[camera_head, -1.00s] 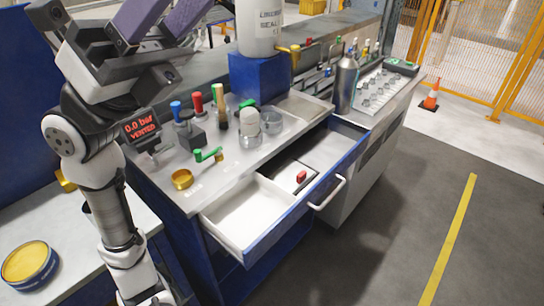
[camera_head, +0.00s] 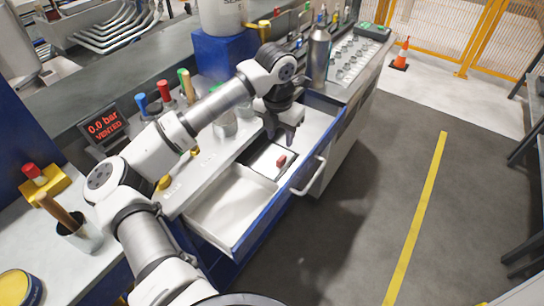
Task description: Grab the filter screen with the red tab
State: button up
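The red tab (camera_head: 281,161) shows in the middle compartment of the open blue drawer (camera_head: 262,232). The filter screen itself is hard to make out; only a pale flat surface shows around the tab. My gripper (camera_head: 281,138) points down over the drawer, just above and behind the tab in the picture. Its two dark fingers look apart with nothing between them. It does not appear to touch the tab.
The drawer's front handle (camera_head: 309,177) sticks out to the right. A grey metal bottle (camera_head: 318,57) stands on the bench behind my gripper. Colored-handled tools (camera_head: 164,91) stand at the bench's left. A pressure display (camera_head: 104,127) reads 0.0 bar, vented. Floor at right is clear.

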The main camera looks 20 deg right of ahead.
send_over(281, 158)
jog(key=f, duration=0.3)
jog(key=f+p, duration=0.1)
jog(key=shift+s+a+f, duration=0.2)
jog(key=shift+s+f, duration=0.05)
jog(key=shift+s, duration=0.15)
jog(key=shift+w+d+f+p, duration=0.15)
jog(key=shift+f+p, duration=0.45)
jog(key=shift+f, duration=0.7)
jog(key=shift+w+d+f+p, duration=0.1)
jog(key=shift+w+f+p, duration=0.15)
jog(key=shift+f+p, duration=0.7)
jog(key=shift+f+b, duration=0.35)
jog(key=shift+c, duration=0.4)
grip_shut()
